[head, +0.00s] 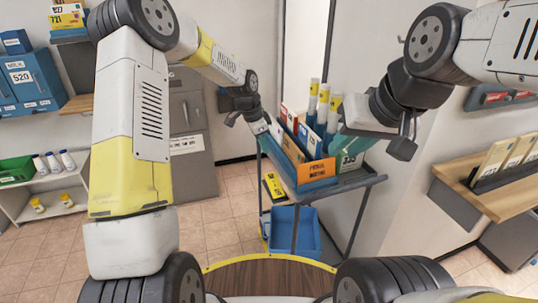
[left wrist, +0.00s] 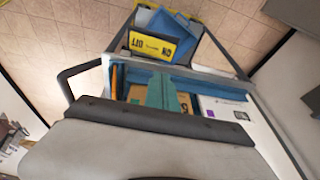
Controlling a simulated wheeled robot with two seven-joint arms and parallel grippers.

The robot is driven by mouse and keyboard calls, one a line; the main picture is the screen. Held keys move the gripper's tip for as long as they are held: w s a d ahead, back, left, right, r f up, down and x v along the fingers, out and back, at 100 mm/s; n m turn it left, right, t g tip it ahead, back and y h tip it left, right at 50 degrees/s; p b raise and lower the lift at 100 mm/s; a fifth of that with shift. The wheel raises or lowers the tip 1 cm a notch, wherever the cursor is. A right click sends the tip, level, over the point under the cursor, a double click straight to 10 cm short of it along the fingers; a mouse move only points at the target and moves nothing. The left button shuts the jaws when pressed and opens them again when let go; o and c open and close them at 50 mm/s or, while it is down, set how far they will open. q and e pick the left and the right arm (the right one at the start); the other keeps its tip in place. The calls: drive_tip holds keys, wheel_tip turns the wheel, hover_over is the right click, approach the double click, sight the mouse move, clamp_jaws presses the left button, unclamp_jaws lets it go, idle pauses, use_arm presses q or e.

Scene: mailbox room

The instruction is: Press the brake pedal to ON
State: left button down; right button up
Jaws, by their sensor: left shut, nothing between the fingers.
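A yellow plate with black lettering (head: 274,186), which may be the brake pedal, sits low on the left side of the mail cart (head: 370,181).
The upper tray holds an orange-fronted box (head: 310,172) and several upright files. A blue bin (head: 293,232) is on the lower level. A grey cabinet (head: 190,135) stands behind left, a wooden wall shelf (head: 500,190) at right. Tiled floor is clear left of the cart.

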sight(270, 174)
use_arm(q)
drive_tip(key=x, duration=0.9)
drive_tip(key=a+x, duration=0.1)
drive_tip(key=x, duration=0.3)
drive_tip(key=shift+f, duration=0.45)
drive_tip(key=shift+w+a+f+n+g+h, duration=0.2)
drive_tip(key=shift+w+g+h, duration=0.1)
drive_tip(key=shift+g, duration=0.3)
drive_tip(key=shift+w+a+f+n+g+h, duration=0.1)
drive_tip(key=shift+w+f+g+h, duration=0.2)
drive_tip(key=shift+g, duration=0.3)
drive_tip(key=shift+w+f, duration=0.15)
drive_tip(key=shift+w, duration=0.1)
drive_tip(key=shift+w+a+f, duration=0.1)
drive_tip(key=shift+w+f, duration=0.15)
drive_tip(key=shift+w, duration=0.05)
